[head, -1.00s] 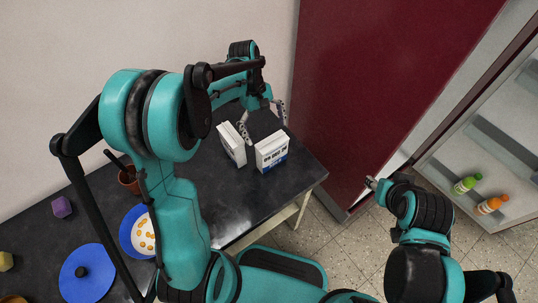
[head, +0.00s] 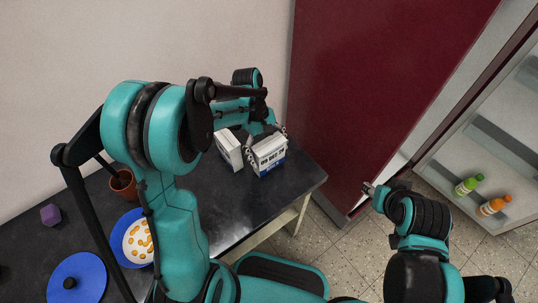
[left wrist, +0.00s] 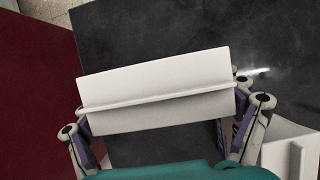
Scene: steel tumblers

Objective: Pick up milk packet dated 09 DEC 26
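Two white milk packets stand side by side on the dark table. The right packet (head: 268,158) has a blue band and dark print, too small to read as a date. The left packet (head: 229,151) turns a plain white side to me. My left gripper (head: 265,138) is at the top of the right packet, with a finger on each side. In the left wrist view this packet (left wrist: 158,88) lies between the spread fingers, and the other packet (left wrist: 290,153) is at lower right, partly cut off. My right gripper (head: 369,189) is away from the table; its opening is unclear.
A blue plate with orange pieces (head: 125,254), a blue lid (head: 76,290), a brown pot (head: 124,187) and a purple block (head: 50,215) are on the left. A dark red door (head: 375,90) stands right of the table. Green (head: 467,186) and orange (head: 494,205) bottles are on a shelf.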

